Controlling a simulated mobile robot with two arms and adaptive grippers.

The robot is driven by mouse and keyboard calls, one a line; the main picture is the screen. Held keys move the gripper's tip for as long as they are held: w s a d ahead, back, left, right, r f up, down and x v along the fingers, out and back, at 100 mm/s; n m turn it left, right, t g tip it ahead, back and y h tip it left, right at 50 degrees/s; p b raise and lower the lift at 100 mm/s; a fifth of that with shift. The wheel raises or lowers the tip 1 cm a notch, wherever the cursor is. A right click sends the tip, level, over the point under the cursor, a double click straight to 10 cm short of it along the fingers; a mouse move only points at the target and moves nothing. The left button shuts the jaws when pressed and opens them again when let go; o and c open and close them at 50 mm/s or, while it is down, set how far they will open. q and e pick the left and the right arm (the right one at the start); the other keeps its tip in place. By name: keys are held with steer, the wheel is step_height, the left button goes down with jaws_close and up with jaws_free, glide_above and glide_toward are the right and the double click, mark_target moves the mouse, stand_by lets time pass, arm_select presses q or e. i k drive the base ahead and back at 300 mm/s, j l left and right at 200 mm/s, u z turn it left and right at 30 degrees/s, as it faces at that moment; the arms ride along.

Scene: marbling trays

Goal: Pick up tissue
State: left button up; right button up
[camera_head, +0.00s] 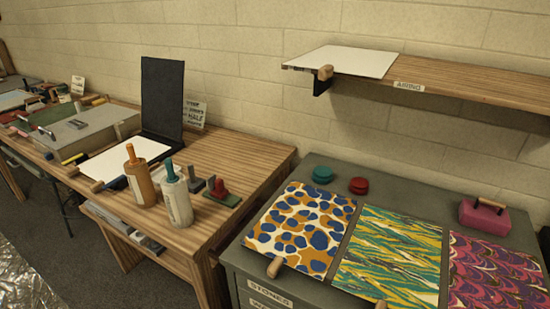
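I cannot tell for certain which thing is the tissue. A flat white sheet (125,157) lies on the wooden table (245,160), with a wooden knob at its near-left corner. Another flat white sheet (345,60) lies on the wall shelf (460,80), with a wooden knob at its front edge. Neither of my grippers is in view.
A brown bottle (140,180) and white bottle (176,200) stand near the table's front edge. A black panel (162,100) stands upright behind them. Patterned sheets (390,255), teal and red round pieces and a pink block (484,217) occupy the grey cabinet (410,190).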

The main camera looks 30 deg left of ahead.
mark_target(105, 167)
steer(key=u, duration=1.95)
steer(key=i+j, duration=0.1)
steer(key=i+z, duration=0.05)
steer(key=i, duration=0.05)
